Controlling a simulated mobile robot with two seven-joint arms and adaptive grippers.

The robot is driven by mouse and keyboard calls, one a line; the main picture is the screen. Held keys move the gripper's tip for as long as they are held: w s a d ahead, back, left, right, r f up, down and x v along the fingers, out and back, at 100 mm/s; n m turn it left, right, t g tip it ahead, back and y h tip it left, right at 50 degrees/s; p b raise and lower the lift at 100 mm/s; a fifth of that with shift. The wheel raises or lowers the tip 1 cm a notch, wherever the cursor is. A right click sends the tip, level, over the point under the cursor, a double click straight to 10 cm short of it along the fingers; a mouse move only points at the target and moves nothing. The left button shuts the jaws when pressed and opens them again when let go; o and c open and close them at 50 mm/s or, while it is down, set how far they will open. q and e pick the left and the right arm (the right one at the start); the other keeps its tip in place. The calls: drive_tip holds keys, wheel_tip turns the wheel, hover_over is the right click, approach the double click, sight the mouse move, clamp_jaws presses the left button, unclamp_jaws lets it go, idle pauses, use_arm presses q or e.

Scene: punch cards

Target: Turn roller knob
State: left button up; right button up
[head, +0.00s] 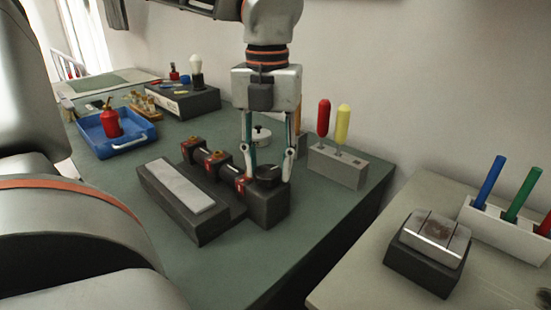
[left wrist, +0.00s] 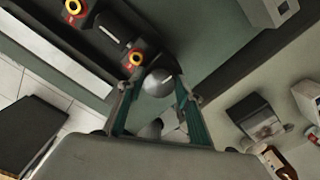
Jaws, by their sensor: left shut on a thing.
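The roller knob (head: 268,172) is a dark round knob on top of a black block at the near right end of the punch machine (head: 220,227). My left gripper (head: 268,167) points straight down over it, with one finger on each side, and is shut on the knob. In the left wrist view, the grey round top of the knob (left wrist: 158,83) shows between the two fingertips (left wrist: 158,95). The machine has a long pale plate (head: 180,186) and a row of small modules with red and yellow parts. My right gripper is not in view.
A grey holder (head: 338,167) with a red and a yellow handled tool stands right of the gripper. A blue tray (head: 145,141) with a red bottle (head: 110,122) is at the left. A side table at the right carries a dark block (head: 425,258) and a pen rack (head: 510,229).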

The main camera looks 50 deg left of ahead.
sight(268, 169)
use_arm(q)
drive_tip(key=shift+n+b, duration=0.35)
drive_tip(key=shift+n, duration=0.85)
drive_tip(key=o, duration=1.1)
wheel_tip(268, 169, up, 12)
